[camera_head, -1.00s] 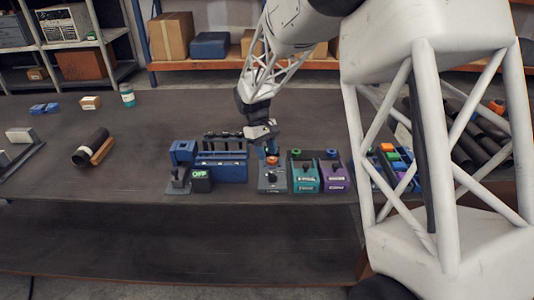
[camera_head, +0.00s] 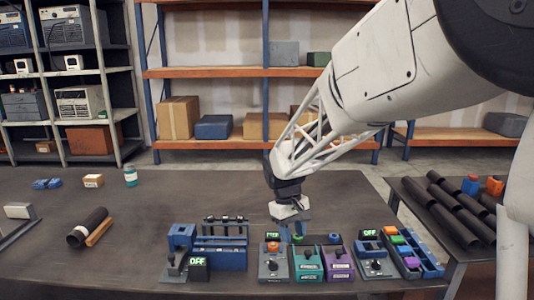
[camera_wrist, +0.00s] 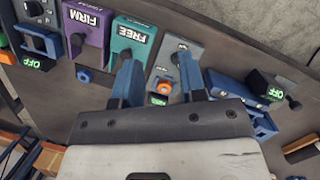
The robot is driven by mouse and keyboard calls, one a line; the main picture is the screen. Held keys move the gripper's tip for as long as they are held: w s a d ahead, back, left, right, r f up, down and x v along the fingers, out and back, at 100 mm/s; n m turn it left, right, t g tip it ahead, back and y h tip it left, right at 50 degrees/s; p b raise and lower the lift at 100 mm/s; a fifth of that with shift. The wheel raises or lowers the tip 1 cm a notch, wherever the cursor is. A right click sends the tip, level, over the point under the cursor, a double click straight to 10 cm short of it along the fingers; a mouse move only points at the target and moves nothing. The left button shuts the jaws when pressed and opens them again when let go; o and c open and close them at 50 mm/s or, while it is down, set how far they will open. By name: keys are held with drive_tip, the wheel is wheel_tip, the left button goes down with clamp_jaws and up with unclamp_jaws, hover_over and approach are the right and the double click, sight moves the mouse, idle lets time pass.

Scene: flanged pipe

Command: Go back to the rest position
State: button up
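My gripper (camera_head: 292,232) hangs above the row of devices on the dark table (camera_head: 140,215). In the wrist view its two blue fingers (camera_wrist: 158,82) are apart with nothing between them. Below are a grey box with an orange button (camera_head: 273,264), a teal box (camera_head: 308,265) marked FREE in the wrist view, and a purple box (camera_head: 339,263) marked FIRM there. The fingertips appear above the grey and teal boxes and hide small parts of them.
A blue rack (camera_head: 220,255) and a display reading OFF (camera_head: 198,267) stand left of the grey box. A black pipe (camera_head: 88,227) lies further left. More dark pipes (camera_head: 450,222) lie on a side table at right. Open table lies behind the devices.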

drive_tip(key=s+d+r+m+t, duration=0.1)
drive_tip(key=s+d+r+m, duration=0.1)
drive_tip(key=s, duration=0.8)
drive_tip(key=s+d+r+m+t+y, duration=0.1)
drive_tip(key=s+d, duration=0.4)
drive_tip(key=s, duration=0.5)
drive_tip(key=s+d+r+m+t, duration=0.2)
drive_tip(key=s+d+r+m, duration=0.1)
drive_tip(key=s, duration=0.7)
drive_tip(key=shift+s+d+t+y, duration=0.3)
drive_tip(key=shift+d+t, duration=0.1)
drive_tip(key=shift+d, duration=0.35)
drive_tip(key=shift+o, duration=0.4)
idle(0.3)
